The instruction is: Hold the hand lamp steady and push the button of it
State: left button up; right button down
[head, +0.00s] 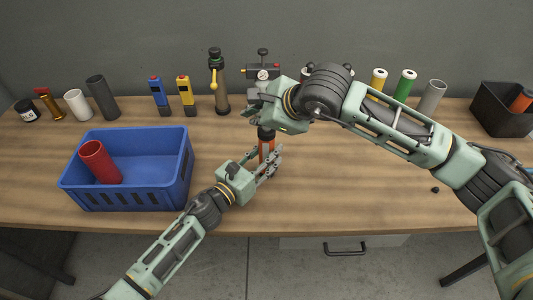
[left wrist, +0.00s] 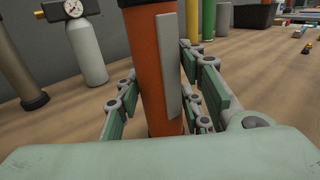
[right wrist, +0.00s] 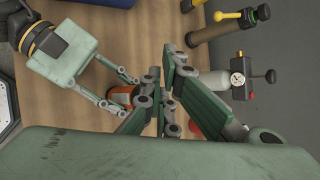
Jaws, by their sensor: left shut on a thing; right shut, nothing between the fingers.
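The hand lamp is an orange upright cylinder (head: 263,150) with a dark upper part, near the middle of the table. In the left wrist view its orange body (left wrist: 152,70) has a pale grey strip along it. My left gripper (head: 268,168) is shut around this body. My right gripper (head: 252,108) is shut and empty, above and close to the lamp's top. In the right wrist view the orange body (right wrist: 122,95) shows partly behind my right gripper's fingers (right wrist: 165,98). I cannot make out the button or whether my right fingers touch the lamp.
A blue crate (head: 125,197) holding a red cylinder (head: 99,162) stands at the left. Along the back are blue (head: 160,95) and yellow (head: 187,95) devices, a brass-coloured nozzle (head: 219,85), a gauge-topped bottle and several tubes. A black bin (head: 497,118) stands at the right.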

notch_tip(320, 180, up, 6)
dwell(0.5)
pick_arm(q)
jog(key=o, duration=1.4)
